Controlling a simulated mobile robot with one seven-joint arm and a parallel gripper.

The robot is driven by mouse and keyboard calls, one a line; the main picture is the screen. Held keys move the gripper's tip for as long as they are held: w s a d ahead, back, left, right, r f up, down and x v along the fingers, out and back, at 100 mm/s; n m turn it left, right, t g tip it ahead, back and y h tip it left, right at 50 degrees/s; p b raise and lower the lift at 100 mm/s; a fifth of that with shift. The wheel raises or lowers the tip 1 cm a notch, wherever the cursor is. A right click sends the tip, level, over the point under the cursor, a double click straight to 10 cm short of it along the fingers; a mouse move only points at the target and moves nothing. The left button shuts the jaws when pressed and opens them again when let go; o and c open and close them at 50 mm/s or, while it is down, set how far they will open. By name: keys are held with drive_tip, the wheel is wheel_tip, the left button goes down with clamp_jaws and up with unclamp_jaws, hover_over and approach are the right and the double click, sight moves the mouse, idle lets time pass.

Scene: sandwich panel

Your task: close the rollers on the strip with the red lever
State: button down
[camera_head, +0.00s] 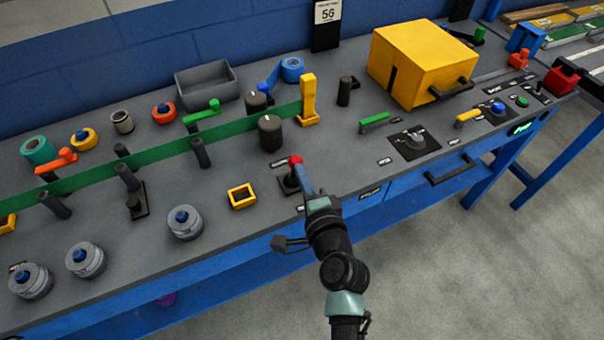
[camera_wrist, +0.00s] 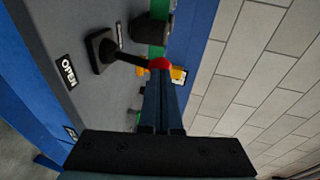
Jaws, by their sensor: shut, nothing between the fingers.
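The red-knobbed lever (camera_head: 295,160) stands on a black base at the panel's front edge, right of the yellow square frame. In the wrist view its red knob (camera_wrist: 160,64) is just beyond my fingertips, and its dark stem slants left to the base (camera_wrist: 103,50). My gripper (camera_head: 300,173) is shut and empty, its blue fingers (camera_wrist: 161,80) right at the knob; I cannot tell whether they touch it. The green strip (camera_head: 230,127) runs between two dark rollers, a near one (camera_head: 270,133) and a far one (camera_head: 257,101). Any gap there is unclear.
A yellow upright (camera_head: 308,98) stands by the strip's right end. A yellow box (camera_head: 420,62) and a black dial (camera_head: 414,140) lie to the right. Grey knobbed discs (camera_head: 185,222) stand at left. An OPEN label (camera_wrist: 68,71) lies near the lever base.

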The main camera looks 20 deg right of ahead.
sight(293, 160)
drive_tip(key=shift+r, duration=0.1)
drive_tip(key=r+g+p, duration=0.1)
drive_tip(key=p, duration=0.3)
drive_tip(key=shift+w, duration=0.4)
drive_tip(key=w+p, duration=0.1)
drive_tip(key=p, duration=0.2)
drive_tip(key=w+r+g+p, duration=0.1)
drive_tip(key=p, duration=0.3)
drive_tip(key=shift+w+g, duration=0.25)
drive_tip(key=shift+g, duration=0.05)
drive_tip(key=shift+w+a+f, duration=0.1)
drive_tip(key=shift+w+f, duration=0.1)
drive_tip(key=shift+w, duration=0.4)
drive_tip(key=shift+s+f, duration=0.1)
drive_tip(key=shift+f, duration=0.05)
drive_tip(key=shift+r+p, duration=0.65)
drive_tip(key=shift+r, duration=0.25)
